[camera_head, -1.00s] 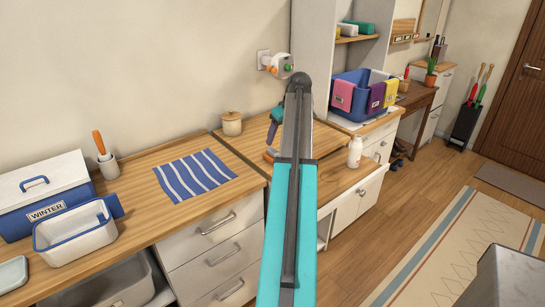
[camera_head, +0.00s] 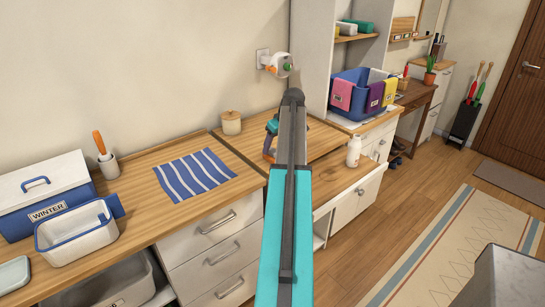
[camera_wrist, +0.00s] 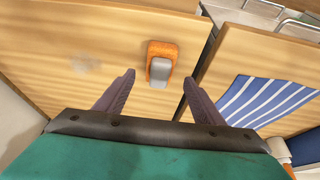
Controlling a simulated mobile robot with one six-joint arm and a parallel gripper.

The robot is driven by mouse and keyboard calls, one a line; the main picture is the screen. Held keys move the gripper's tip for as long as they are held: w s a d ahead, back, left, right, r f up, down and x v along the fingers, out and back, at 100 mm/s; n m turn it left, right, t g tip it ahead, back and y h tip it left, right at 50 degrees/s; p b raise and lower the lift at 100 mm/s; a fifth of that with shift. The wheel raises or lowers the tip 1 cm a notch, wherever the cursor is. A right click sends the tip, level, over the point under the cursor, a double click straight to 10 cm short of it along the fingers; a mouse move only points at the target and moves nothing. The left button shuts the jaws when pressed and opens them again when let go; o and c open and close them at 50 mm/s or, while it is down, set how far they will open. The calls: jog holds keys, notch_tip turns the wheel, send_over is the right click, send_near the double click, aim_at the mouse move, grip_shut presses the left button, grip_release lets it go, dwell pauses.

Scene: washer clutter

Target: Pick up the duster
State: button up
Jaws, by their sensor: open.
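An orange block with a grey part on top, apparently the duster (camera_wrist: 161,62), lies on the wooden counter in the wrist view. My gripper (camera_wrist: 158,77) is open, with its two dark fingers spread towards the near end of the block, one to each side. Nothing is held between them. I cannot tell how high the fingertips are above the counter. In the head view my arm hides most of that spot, and only a little of my gripper shows left of the arm.
A blue-and-white striped cloth (camera_head: 195,175) lies on the counter to the left. A lidded jar (camera_head: 231,123) stands near the wall and a white bottle (camera_head: 353,151) near the front edge. A gap separates two counter sections. A blue basket (camera_head: 352,90) stands further right.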

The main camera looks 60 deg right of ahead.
aim_at(274, 150)
jog(key=shift+p+x, duration=1)
jog(key=shift+x, duration=1.55)
jog(key=shift+s, duration=0.15)
jog(key=shift+c, duration=0.3)
jog(key=c, duration=1.1)
